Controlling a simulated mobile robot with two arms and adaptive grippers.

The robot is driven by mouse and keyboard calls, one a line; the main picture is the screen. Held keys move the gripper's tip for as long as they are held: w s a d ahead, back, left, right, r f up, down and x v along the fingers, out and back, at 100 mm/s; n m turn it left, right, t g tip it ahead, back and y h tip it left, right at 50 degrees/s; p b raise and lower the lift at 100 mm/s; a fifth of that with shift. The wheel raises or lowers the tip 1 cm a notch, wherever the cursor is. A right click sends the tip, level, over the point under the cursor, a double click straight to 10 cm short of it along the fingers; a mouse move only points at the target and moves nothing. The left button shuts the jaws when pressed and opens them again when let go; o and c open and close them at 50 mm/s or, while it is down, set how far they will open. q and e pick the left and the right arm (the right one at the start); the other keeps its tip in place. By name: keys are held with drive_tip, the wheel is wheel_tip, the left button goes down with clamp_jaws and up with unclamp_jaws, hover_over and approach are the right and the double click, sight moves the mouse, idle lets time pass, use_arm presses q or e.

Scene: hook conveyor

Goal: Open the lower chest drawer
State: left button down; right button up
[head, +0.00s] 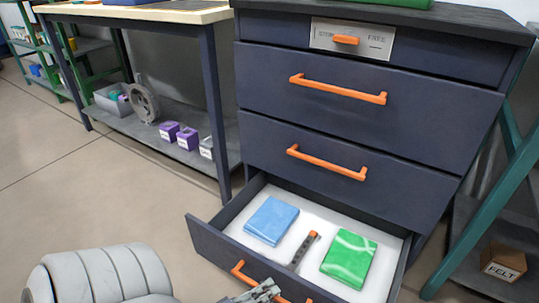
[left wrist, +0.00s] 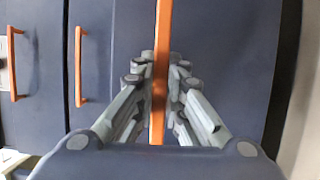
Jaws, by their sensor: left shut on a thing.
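The dark blue chest (head: 350,125) stands at the right of the head view. Its lower drawer (head: 212,243) is pulled out, showing a white inside. My left gripper (head: 262,292) is at the drawer's front, shut on its orange handle (head: 241,272). In the left wrist view the fingers (left wrist: 160,75) close on both sides of the orange handle bar (left wrist: 162,30). Part of the handle is hidden behind the gripper. The drawers above are shut. My right gripper is not in view.
Inside the drawer lie a blue folded cloth (head: 271,220), a green packet (head: 348,258) and a dark tool with an orange end (head: 303,248). A workbench (head: 135,12) stands left. A box marked FELT (head: 502,262) sits right. The floor (head: 90,190) at left is clear.

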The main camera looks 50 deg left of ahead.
use_arm(q)
drive_tip(key=c, duration=1.6)
unclamp_jaws()
drive_tip(key=shift+c, duration=0.2)
drive_tip(key=s+a, duration=0.2)
drive_tip(key=s, duration=1)
